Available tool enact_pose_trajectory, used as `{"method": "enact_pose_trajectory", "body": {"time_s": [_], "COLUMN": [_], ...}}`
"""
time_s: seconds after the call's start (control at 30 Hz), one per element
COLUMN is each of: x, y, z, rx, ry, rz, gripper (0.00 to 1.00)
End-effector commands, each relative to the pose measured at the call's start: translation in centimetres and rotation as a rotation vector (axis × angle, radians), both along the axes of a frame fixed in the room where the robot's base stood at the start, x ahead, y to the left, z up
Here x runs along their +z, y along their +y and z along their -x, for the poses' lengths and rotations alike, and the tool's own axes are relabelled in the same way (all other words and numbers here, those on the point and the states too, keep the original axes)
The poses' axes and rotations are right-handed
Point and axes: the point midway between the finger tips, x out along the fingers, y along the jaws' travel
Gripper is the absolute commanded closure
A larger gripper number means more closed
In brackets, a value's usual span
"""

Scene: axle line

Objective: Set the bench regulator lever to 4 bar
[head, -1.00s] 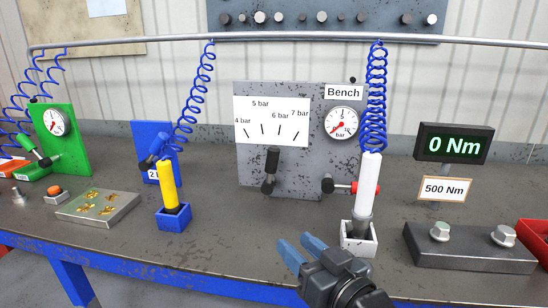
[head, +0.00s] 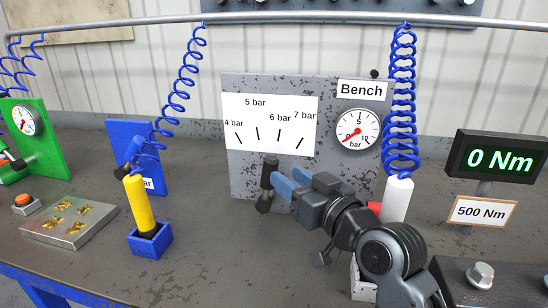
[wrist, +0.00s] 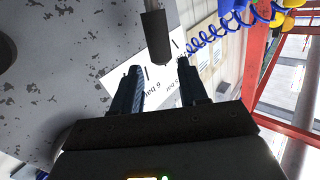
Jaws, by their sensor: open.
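The bench regulator lever (head: 269,174) is a dark handle on the grey Bench panel (head: 240,180). It stands nearly upright, pointing between the 5 bar and 6 bar marks of the white scale card (head: 270,122). The 4 bar mark is at the card's left end. My gripper (head: 284,182) is open, with its blue fingertips just right of the lever. I cannot tell whether they touch it. In the wrist view the dark lever handle (wrist: 157,38) shows ahead of the open, empty fingers (wrist: 160,82). The round gauge (head: 358,131) has its red needle near 0.
A white tool (head: 397,200) hangs on a blue coil right of the panel, partly behind my arm. A yellow tool (head: 139,203) stands in a blue holder at left. A 0 Nm display (head: 497,158) stands at right. The bench between yellow tool and lever is clear.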

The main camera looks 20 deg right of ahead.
Motion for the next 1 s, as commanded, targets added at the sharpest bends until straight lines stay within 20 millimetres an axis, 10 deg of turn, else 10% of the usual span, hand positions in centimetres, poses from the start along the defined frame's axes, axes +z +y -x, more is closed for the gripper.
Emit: {"method": "enact_pose_trajectory", "body": {"time_s": [0.5, 1.0], "x": [0.1, 0.0], "y": [1.1, 1.2], "z": [-6.7, -7.3], "rx": [0.001, 0.0], "ry": [0.0, 0.0], "rz": [0.0, 0.0], "gripper": [0.57, 0.68]}}
